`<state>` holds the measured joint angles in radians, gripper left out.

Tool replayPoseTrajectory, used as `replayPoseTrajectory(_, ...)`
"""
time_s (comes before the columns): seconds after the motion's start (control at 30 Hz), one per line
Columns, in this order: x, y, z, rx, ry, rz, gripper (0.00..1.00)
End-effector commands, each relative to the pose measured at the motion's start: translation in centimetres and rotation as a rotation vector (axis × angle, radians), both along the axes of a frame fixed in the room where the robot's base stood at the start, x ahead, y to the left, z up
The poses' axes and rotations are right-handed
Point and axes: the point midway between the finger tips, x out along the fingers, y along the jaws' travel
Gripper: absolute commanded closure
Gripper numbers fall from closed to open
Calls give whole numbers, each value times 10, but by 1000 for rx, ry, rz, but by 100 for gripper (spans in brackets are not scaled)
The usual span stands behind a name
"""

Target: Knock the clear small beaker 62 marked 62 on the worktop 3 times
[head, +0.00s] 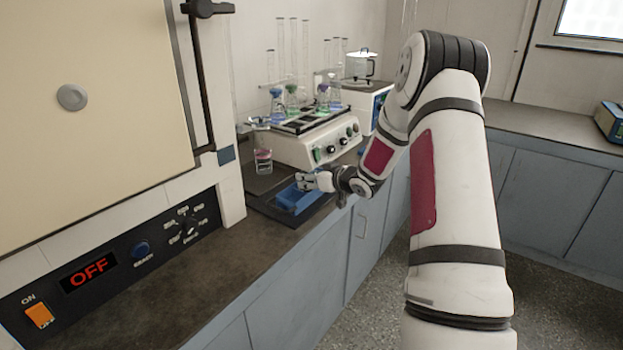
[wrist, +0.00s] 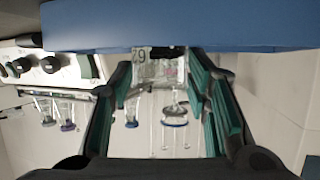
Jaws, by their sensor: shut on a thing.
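The clear small beaker 62 (wrist: 146,82) is between my gripper's fingers in the wrist view. Its label reads 62 and appears upside down, as does the whole view. My gripper (wrist: 163,92) is shut on the beaker, with a green-lined finger on either side. In the head view my gripper (head: 303,182) is low over the worktop (head: 185,275), beside and above a blue tray (head: 296,200). The beaker is too small to make out clearly there. I cannot tell whether it touches anything below.
A glass with pink liquid (head: 263,162) stands left of my gripper. Behind is a white shaker (head: 300,145) carrying several coloured flasks, with tall cylinders beyond. A large cabinet (head: 100,110) fills the left. The front-left worktop is clear.

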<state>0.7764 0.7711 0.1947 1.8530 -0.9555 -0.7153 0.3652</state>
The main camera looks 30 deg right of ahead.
Motion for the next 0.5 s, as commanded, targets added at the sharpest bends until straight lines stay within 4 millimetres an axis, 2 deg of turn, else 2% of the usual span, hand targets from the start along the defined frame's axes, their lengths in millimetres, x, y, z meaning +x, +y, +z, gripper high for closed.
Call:
replayPoseTrajectory(0.23,-1,0,29,0,-4,1,78)
replayPoseTrajectory(0.5,0,0,28,1,-3,1,78)
